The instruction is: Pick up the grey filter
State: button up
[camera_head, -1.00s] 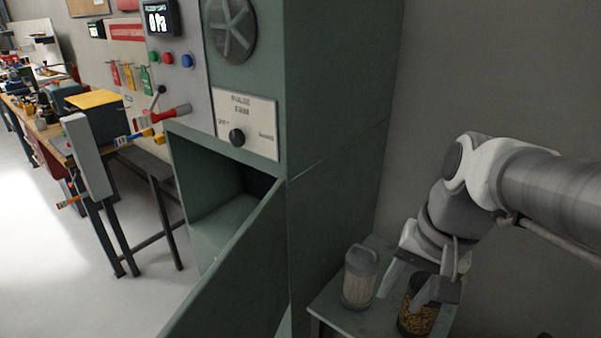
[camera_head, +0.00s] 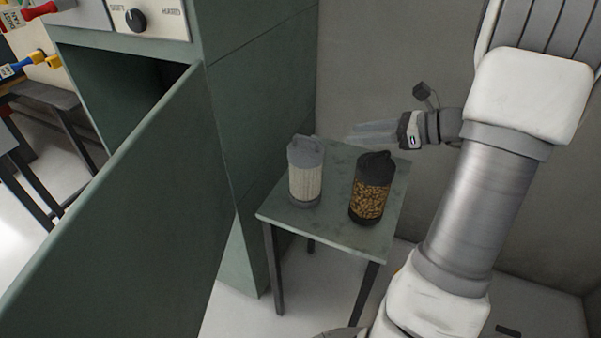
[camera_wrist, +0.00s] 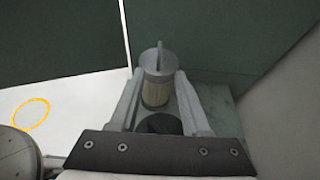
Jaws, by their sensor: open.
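The grey filter (camera_head: 305,172), with a grey lid, top handle and pale pleated body, stands upright at the left of the small green table (camera_head: 330,228). In the wrist view the grey filter (camera_wrist: 155,92) shows ahead, between the finger lines. My gripper (camera_head: 352,132) is open and empty, roughly level and pointing left, above the table's far side. Its fingers also show in the wrist view (camera_wrist: 159,73); contact with the filter cannot be told. A black-capped filter with brown granules (camera_head: 371,190) stands to the right; its dark cap (camera_wrist: 160,123) shows low between my fingers.
The green cabinet (camera_head: 262,100) rises close on the table's left, with its door (camera_head: 120,215) standing open toward the front. A grey wall (camera_head: 365,60) lies behind the table. The table's front strip is bare.

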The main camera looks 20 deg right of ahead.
aim_at(295, 139)
jog(key=b+x, duration=0.4)
jog(key=x, duration=1.3)
jog(key=shift+w+a+r, duration=0.15)
jog(key=shift+w, duration=0.05)
grip_shut()
dwell(0.8)
